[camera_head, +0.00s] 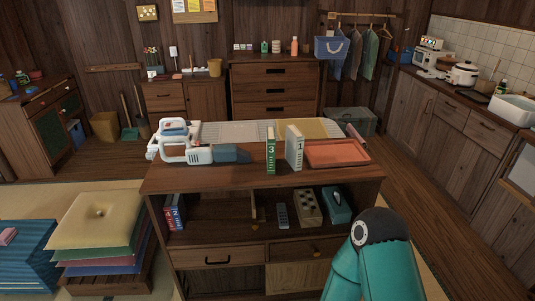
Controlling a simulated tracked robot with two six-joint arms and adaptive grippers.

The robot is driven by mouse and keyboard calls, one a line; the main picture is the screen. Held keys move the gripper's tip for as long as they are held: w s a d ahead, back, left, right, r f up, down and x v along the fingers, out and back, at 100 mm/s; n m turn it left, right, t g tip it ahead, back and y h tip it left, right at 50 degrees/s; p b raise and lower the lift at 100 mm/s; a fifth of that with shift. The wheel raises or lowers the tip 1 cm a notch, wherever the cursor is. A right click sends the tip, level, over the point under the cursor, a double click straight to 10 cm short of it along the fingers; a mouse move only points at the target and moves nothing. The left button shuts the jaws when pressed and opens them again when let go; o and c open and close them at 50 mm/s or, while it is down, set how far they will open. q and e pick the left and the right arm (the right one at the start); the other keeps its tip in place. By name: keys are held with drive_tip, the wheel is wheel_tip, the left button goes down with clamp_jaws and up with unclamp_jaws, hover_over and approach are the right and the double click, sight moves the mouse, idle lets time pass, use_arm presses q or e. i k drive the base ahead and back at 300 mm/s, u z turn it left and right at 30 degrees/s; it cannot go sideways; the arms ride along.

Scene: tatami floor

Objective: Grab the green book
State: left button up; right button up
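A green book (271,151) with a white 3 on its spine stands upright on the wooden cabinet top, near the middle. A second upright book (294,148) with a 1 stands just right of it, pale with a grey-green side. A narrow gap shows between them. Neither of my grippers is in view. Only a teal link of my arm shows at the bottom right, in front of the cabinet and well below the books.
On the cabinet top (240,179), a white and blue-grey handheld appliance (190,146) lies left of the books. A reddish tray (336,153) lies to the right. The shelf below holds books (174,217), a remote (282,215) and boxes. Stacked cushions (101,220) stand left.

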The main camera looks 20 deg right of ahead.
sight(271, 140)
drive_tip(key=z, duration=0.1)
drive_tip(key=i, duration=0.9)
drive_tip(key=u, duration=0.05)
